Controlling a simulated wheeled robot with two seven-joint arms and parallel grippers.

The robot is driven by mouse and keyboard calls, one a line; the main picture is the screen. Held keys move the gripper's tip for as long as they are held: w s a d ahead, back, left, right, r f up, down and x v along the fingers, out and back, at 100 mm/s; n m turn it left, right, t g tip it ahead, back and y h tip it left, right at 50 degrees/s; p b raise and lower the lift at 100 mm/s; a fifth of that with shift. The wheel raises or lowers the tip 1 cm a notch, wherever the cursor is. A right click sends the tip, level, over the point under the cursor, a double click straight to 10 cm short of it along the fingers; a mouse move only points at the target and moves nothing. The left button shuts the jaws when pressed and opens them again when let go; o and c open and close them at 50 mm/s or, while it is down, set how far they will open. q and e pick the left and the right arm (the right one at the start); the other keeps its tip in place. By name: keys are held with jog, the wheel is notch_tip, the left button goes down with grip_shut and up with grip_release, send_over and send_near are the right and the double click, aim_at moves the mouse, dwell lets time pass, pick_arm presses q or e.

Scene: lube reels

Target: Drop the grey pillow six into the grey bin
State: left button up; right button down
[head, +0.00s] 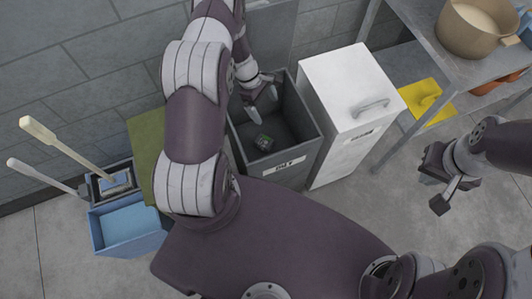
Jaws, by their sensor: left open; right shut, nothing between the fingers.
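The grey bin (312,133) stands open at the centre, with a white label on its front. A small dark grey block with a green mark, seemingly the grey pillow six (264,142), lies inside the bin, low down. My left gripper (262,98) is open above the bin's opening, apart from the block and with nothing in its fingers. My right gripper (436,188) is at the right, shut and empty, over the floor.
A white lidded bin (345,85) stands right beside the grey bin. A blue bucket (127,228) and mops (62,145) are at the left. A metal shelf (425,45) with a pot (470,28) is at upper right. A yellow thing (426,101) lies under it.

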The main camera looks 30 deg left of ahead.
pick_arm(q)
jog(key=d+r+b, duration=0.2)
jog(key=d+r, duration=0.8)
jog(key=d, duration=0.1)
jog(key=shift+d+r, duration=0.35)
jog(key=shift+r, duration=0.05)
